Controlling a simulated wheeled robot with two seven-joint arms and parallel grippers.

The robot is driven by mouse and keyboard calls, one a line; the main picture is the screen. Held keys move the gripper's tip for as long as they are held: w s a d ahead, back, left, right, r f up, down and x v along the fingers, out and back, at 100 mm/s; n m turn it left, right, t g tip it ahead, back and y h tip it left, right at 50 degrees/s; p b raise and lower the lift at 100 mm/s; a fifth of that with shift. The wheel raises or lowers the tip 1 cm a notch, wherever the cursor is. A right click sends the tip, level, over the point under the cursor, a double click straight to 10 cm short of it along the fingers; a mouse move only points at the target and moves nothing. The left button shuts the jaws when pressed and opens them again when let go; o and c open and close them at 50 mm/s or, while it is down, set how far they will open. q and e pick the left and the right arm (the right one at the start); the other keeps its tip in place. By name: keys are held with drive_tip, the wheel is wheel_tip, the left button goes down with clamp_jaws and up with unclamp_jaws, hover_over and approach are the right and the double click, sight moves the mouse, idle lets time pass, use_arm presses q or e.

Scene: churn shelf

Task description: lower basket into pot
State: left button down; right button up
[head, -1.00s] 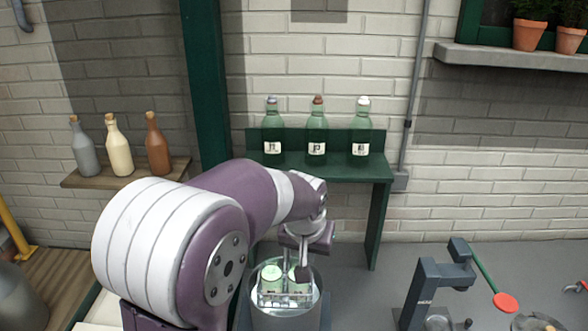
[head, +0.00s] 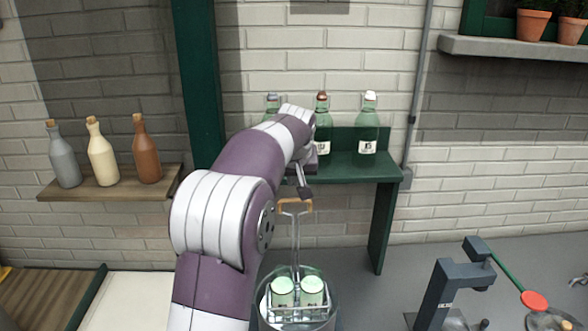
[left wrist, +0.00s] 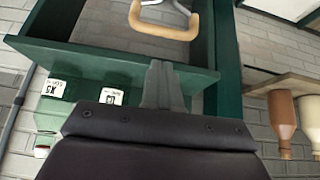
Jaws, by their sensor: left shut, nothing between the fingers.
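The metal pot (head: 333,318) stands at the bottom centre of the head view. The wire basket (head: 298,312) sits inside the pot with two green-lidded jars (head: 312,287) in it. Its tall handle rises upright to a tan grip (head: 294,206), which also shows in the left wrist view (left wrist: 165,30). My left gripper (head: 304,190) is just above and beside the grip, apart from it. In the left wrist view its fingers (left wrist: 161,85) are together and empty. My right gripper does not show.
A green shelf (head: 352,168) with several green bottles (head: 368,125) stands behind the pot. A wooden shelf (head: 110,185) with three bottles is at the left. A dark press-like stand (head: 440,285) with a red-tipped lever (head: 533,299) is at the right.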

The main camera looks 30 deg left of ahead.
sight(294, 214)
use_arm(q)
drive_tip(key=shift+s+d+f, duration=0.25)
drive_tip(key=shift+d+f, duration=0.1)
drive_tip(key=shift+f, duration=0.15)
drive_tip(key=shift+s+d+f, duration=0.2)
drive_tip(key=shift+d+f, duration=0.1)
drive_tip(key=shift+f, duration=0.2)
drive_tip(key=shift+w+a+f, duration=0.1)
drive_tip(key=shift+a+f, duration=0.2)
drive_tip(key=shift+d, duration=0.1)
wheel_tip(294, 214, down, 13)
drive_tip(key=b, duration=1)
drive_tip(key=shift+d+r, duration=0.1)
drive_tip(key=shift+r, duration=0.05)
drive_tip(key=shift+s+r, duration=0.1)
drive_tip(key=shift+s, duration=0.2)
drive_tip(key=r+p, duration=0.2)
drive_tip(key=r, duration=0.1)
drive_tip(key=r+p, duration=0.1)
drive_tip(key=r, duration=0.1)
drive_tip(key=shift+w+a+p, duration=0.25)
drive_tip(key=shift+w+p, duration=0.1)
drive_tip(key=shift+b+v, duration=0.75)
drive_tip(key=shift+v, duration=0.35)
drive_tip(key=v, duration=0.7)
drive_tip(key=shift+d+b, duration=0.2)
drive_tip(key=shift+b, duration=0.1)
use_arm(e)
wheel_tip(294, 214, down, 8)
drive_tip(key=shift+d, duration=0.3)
